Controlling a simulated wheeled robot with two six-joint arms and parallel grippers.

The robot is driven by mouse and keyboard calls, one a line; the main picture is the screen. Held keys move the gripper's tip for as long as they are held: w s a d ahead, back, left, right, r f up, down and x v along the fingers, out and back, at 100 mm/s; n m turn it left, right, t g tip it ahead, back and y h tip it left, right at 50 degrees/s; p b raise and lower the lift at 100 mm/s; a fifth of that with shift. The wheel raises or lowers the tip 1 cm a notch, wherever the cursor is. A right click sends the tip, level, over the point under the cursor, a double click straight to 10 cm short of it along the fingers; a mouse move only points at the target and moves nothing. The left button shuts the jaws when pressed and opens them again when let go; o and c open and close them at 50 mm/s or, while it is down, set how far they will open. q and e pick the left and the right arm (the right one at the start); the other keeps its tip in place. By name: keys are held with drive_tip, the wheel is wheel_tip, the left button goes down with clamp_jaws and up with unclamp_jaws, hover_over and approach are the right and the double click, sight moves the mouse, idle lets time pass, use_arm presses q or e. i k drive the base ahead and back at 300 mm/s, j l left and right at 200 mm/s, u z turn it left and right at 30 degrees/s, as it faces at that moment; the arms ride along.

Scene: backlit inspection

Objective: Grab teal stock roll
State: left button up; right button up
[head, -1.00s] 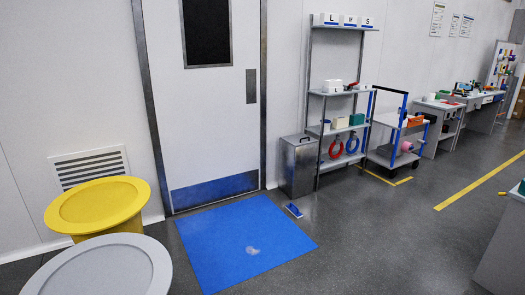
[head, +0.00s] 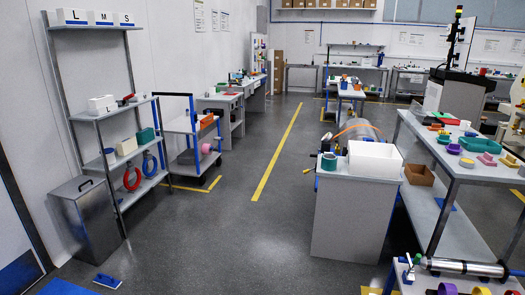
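A teal roll (head: 329,161) stands on the near left corner of the grey cabinet (head: 352,215) right of centre in the head view. It is small in the picture, and I cannot tell whether it is the stock roll. Another teal item (head: 146,136), box-like, sits on the middle shelf of the rack at left. Neither of my grippers is in view.
A shelf rack (head: 100,115) and a metal bin (head: 88,220) line the left wall, with a trolley (head: 190,140) beyond. A workbench (head: 470,165) with coloured parts stands at right. A blue tool (head: 107,281) lies on the floor. The middle aisle is clear.

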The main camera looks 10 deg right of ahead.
sight(329, 162)
drive_tip(key=i+l+z, duration=0.15)
drive_tip(key=i+z, duration=0.2)
drive_tip(key=i, duration=0.5)
drive_tip(key=i+j+z, duration=0.1)
drive_tip(key=i+z, duration=0.25)
drive_tip(key=i, duration=0.5)
